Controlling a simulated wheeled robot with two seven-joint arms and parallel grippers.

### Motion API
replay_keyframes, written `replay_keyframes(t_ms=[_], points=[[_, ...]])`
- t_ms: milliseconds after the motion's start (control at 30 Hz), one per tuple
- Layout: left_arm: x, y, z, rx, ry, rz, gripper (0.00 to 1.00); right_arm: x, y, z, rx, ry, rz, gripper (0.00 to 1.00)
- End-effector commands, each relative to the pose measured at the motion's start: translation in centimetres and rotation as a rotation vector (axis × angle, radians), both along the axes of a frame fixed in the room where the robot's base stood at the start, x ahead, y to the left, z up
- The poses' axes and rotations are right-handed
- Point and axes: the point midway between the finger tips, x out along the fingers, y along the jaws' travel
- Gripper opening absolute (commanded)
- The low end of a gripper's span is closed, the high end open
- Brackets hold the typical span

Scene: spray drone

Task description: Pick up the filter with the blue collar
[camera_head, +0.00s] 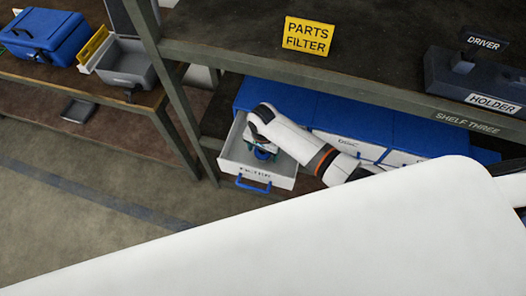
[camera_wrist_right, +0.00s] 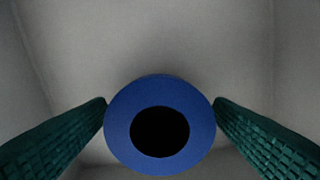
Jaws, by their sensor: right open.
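The filter with the blue collar (camera_wrist_right: 122,133) stands in an open drawer. In the wrist view its round blue collar with a dark central hole faces the camera. In the head view a bit of its blue (camera_head: 262,154) shows under my right gripper (camera_head: 262,148). My right gripper reaches down into the drawer (camera_head: 229,161). In the wrist view its two green ridged fingers (camera_wrist_right: 160,112) are open, one on each side of the collar, their tips at or very near its edge. I cannot tell whether they touch it. My left gripper does not show.
The drawer has a blue handle (camera_head: 253,186) and sits under a shelf with a yellow PARTS FILTER sign (camera_head: 307,37). Closed drawers (camera_head: 358,149) are to its right. A shelf post (camera_head: 180,100) stands close to its left. A blue case (camera_head: 43,35) is at the far left.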

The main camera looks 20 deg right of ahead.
Motion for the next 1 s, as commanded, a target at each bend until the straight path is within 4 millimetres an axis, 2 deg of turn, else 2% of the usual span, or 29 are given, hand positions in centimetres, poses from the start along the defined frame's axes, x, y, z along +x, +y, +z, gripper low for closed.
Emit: replay_keyframes(t_ms=[100, 367, 600, 700, 867, 1000], points=[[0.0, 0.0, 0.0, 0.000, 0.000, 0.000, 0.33, 0.0, 0.0, -1.1, -0.001, 0.000, 0.001, 0.76], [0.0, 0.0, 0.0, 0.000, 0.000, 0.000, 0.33, 0.0, 0.0, -1.2, 0.000, -0.001, 0.002, 0.74], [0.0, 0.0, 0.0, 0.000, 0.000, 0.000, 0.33, 0.0, 0.0, -1.2, -0.001, -0.001, 0.001, 0.35], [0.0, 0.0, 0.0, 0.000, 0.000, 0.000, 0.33, 0.0, 0.0, -1.2, -0.001, -0.001, 0.001, 0.24], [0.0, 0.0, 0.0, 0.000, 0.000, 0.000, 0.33, 0.0, 0.0, -1.2, -0.001, -0.001, 0.001, 0.24], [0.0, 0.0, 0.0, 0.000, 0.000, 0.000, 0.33, 0.1, 0.0, -0.2, 0.001, -0.003, 0.001, 0.24]])
